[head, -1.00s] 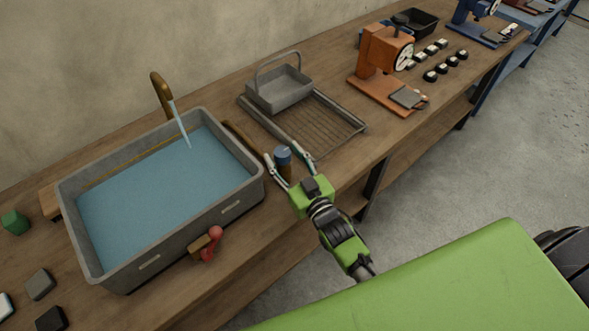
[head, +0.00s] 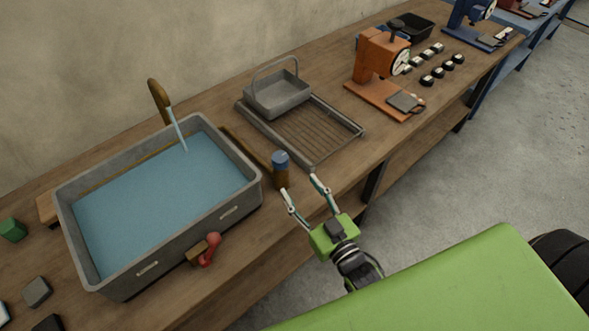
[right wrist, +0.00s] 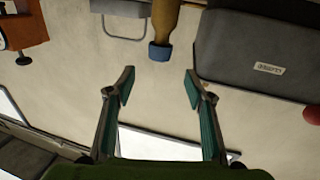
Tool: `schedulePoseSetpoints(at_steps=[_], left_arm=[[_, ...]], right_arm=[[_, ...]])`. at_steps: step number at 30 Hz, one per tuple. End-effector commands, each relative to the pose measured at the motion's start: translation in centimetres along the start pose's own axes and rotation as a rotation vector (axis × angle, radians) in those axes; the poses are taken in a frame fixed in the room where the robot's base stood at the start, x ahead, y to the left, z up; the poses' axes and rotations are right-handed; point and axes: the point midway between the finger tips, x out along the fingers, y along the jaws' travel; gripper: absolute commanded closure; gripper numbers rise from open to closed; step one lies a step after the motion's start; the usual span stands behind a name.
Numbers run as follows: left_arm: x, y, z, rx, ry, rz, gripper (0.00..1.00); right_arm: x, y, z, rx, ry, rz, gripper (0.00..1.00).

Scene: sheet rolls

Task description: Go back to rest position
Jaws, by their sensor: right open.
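My right gripper (head: 304,193) is open and empty, just off the front edge of the wooden bench in the head view. Its two fingers, spread apart, also show in the right wrist view (right wrist: 160,90). A brown bottle with a blue cap (head: 280,168) stands on the bench beyond the fingertips, apart from them. In the right wrist view the bottle (right wrist: 163,30) lies ahead of the open fingers, with clear space between. My left gripper is not in view.
A grey basket (head: 279,94) sits at the slatted drain tray (head: 318,137). An orange press (head: 377,63) stands farther right.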

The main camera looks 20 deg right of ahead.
Motion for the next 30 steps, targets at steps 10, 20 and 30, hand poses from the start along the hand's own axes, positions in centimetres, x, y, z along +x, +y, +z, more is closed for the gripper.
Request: schedulePoseSetpoints(at_steps=[10,20,30], left_arm=[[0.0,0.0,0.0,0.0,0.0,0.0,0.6],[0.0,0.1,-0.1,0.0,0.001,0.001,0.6],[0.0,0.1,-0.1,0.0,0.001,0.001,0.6]], right_arm=[[0.1,0.1,0.5,0.001,-0.06,0.003,0.51],[-3.3,0.0,4.6,0.008,-0.537,0.009,0.51],[-12.2,-0.8,6.1,0.009,-0.985,-0.016,0.51]])
